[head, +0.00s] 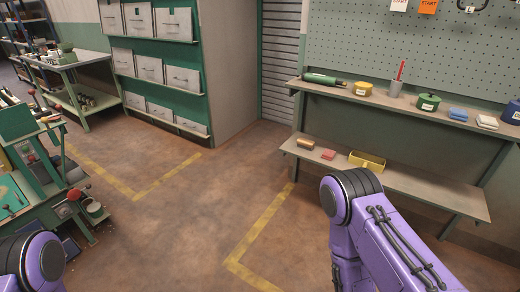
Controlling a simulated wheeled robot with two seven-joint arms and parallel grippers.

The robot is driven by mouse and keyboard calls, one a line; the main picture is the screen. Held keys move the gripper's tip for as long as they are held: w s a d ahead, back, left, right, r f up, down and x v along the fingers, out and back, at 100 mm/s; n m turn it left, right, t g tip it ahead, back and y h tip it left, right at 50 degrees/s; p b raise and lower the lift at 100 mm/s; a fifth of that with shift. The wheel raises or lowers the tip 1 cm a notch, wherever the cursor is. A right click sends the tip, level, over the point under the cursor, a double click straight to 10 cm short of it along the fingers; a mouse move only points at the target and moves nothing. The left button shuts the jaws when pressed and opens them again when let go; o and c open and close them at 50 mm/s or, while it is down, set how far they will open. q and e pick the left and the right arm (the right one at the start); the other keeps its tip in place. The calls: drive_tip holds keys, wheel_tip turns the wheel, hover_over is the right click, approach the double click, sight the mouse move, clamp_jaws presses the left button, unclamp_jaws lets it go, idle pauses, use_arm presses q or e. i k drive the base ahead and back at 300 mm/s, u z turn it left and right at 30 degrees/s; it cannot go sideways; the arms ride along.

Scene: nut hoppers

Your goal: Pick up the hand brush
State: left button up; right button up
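I cannot pick out a hand brush for certain. A small tan-brown block (305,142) on the lower shelf of the bench at right could be a brush, but it is too small to tell. A red block (328,154) and a yellow open bin (367,160) sit to its right on that shelf. Neither gripper is in view. Only purple links of my arms show, at the bottom left corner and at the lower right, where my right arm hides part of the floor.
The bench top (420,110) holds a dark green cylinder (325,79), a yellow round tin (362,88), a grey cup (396,88), a green tin (428,102) and blue pads (458,114). A cluttered green machine (40,165) stands at left. Yellow-lined floor (190,215) between is clear.

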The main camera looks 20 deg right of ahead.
sight(303, 144)
drive_tip(key=u, duration=0.1)
drive_tip(key=i, duration=1.65)
drive_tip(key=z, duration=1.55)
drive_tip(key=i, duration=0.65)
drive_tip(key=z, duration=0.65)
